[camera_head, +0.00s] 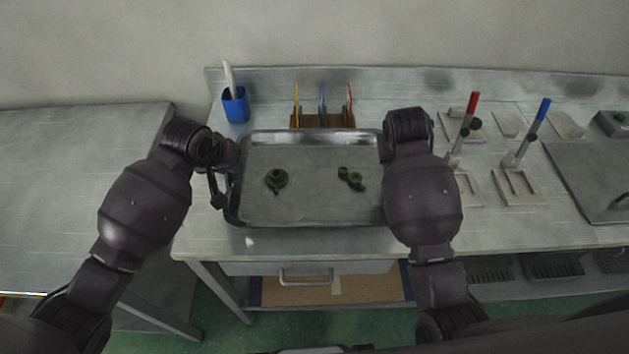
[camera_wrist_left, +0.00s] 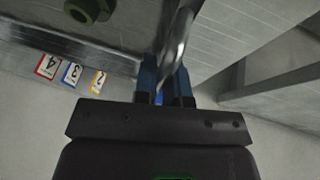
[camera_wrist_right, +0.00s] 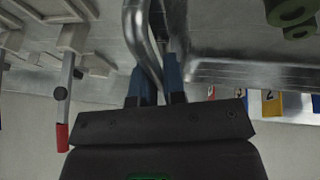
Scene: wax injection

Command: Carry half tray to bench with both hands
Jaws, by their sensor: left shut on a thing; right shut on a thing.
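The half tray (camera_head: 310,212) is a shallow metal tray held level over the bench (camera_head: 200,245), or resting on it; I cannot tell which. Two dark green wax pieces lie in it, a round one (camera_head: 276,180) at left and a lobed one (camera_head: 352,179) at right. My left gripper (camera_head: 222,178) is shut on the tray's left rim; the left wrist view shows its blue fingers (camera_wrist_left: 166,82) around the rim. My right gripper (camera_wrist_right: 156,80) is shut on the right rim in the right wrist view. In the head view my right arm hides its fingers.
Behind the tray stand a blue cup (camera_head: 236,106) and a brown rack (camera_head: 322,120) with coloured cards. To the right are stands with a red-handled tool (camera_head: 472,104) and a blue-handled tool (camera_head: 541,112). A separate bare table (camera_head: 70,170) is at left.

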